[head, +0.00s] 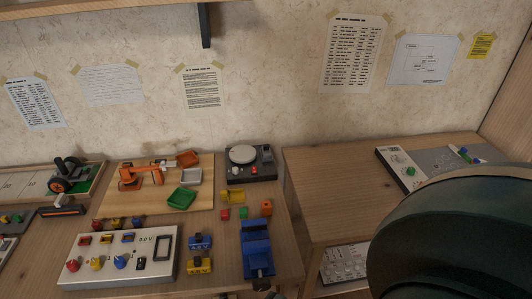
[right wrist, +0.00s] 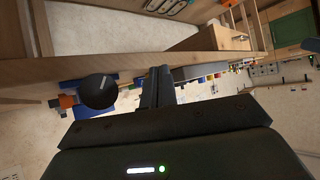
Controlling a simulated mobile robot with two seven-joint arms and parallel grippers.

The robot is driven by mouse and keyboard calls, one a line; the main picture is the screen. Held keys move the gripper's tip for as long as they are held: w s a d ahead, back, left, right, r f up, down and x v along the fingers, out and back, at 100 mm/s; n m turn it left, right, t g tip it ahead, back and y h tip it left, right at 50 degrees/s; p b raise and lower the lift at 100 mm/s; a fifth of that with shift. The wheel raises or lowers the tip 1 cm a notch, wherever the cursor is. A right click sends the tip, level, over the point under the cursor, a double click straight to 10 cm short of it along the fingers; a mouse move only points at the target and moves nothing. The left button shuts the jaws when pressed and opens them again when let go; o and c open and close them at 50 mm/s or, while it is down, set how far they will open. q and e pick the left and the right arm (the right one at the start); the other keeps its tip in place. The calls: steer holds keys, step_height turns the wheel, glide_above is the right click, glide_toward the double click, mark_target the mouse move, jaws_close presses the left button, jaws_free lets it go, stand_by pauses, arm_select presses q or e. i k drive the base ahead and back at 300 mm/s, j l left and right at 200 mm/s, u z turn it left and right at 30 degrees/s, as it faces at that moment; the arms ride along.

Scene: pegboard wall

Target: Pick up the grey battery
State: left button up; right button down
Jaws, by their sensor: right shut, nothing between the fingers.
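I cannot pick out a grey battery with certainty in either view. In the head view, a blue block (head: 200,242) and a yellow block (head: 199,265), both battery-like, sit on the left table right of a white meter panel (head: 118,257). My right gripper (right wrist: 160,88) shows in the right wrist view with its dark fingers together and nothing between them. In the head view its fingers are not visible; a large dark rounded part of mine fills the lower right. My left gripper is not in view.
A blue vise (head: 257,248) stands at the left table's right edge. A wooden board (head: 139,200) carries an orange robot arm model and small trays. A turntable-like device (head: 248,163) stands behind. The right table (head: 335,190) has a bare wooden top on its left part.

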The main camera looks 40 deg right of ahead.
mark_target(265, 150)
steer(key=k+l, duration=0.4)
steer(key=l, duration=0.2)
steer(key=k+l+z, duration=0.1)
steer(key=z, duration=0.25)
steer(key=l+z, duration=0.45)
steer(key=z, duration=0.25)
steer(key=k+l, duration=0.05)
